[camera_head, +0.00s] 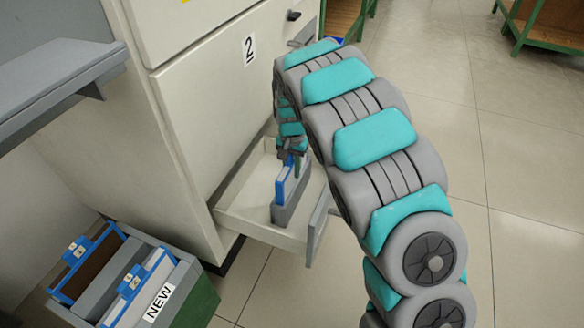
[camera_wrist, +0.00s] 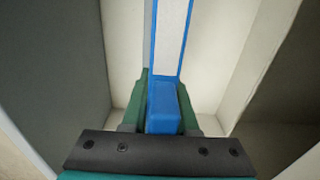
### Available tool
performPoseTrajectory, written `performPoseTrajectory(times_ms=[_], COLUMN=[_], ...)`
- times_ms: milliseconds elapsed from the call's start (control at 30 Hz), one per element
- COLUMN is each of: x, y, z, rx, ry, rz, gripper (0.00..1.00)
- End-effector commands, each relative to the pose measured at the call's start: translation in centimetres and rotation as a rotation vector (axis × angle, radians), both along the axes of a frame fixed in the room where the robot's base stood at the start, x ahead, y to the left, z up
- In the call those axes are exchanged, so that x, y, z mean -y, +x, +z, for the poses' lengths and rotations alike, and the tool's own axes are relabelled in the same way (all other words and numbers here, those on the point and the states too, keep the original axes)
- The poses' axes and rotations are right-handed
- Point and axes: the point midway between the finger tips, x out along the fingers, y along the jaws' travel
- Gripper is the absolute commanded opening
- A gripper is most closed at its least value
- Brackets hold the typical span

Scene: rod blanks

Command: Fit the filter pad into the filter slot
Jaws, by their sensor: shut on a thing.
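The filter pad (camera_head: 281,184) has a blue frame and stands upright in the open drawer. In the wrist view the pad (camera_wrist: 172,40) shows a pale face with blue edges, and its blue tab (camera_wrist: 163,110) is between the green fingers of my gripper (camera_wrist: 163,100). In the head view my gripper (camera_head: 295,163) is at the pad's upper end, shut on it. The grey filter slot (camera_head: 290,210) is a narrow holder in the drawer, around or beside the pad's lower part. I cannot tell how deep the pad sits; the slot's mouth is partly hidden.
The drawer (camera_head: 243,215) extends from a cream cabinet (camera_head: 200,120) marked 2; its grey front (camera_head: 318,225) is close by. A crate (camera_head: 190,295) with a NEW label (camera_head: 158,303) and blue-framed pads stands at lower left. A grey shelf (camera_head: 60,85) juts out at upper left.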

Motion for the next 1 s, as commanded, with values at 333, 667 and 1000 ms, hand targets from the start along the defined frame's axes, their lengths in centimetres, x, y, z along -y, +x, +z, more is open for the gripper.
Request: performPoseTrajectory(times_ms=[333, 667, 1000], x=[0.0, 0.0, 0.0], y=[0.0, -0.1, -0.1], z=[-0.8, -1.6, -1.8], rx=[-0.001, -0.002, -0.001], ry=[-0.001, 0.000, -0.001], rz=[0.000, 0.000, 0.000], gripper=[0.00, 0.00, 0.54])
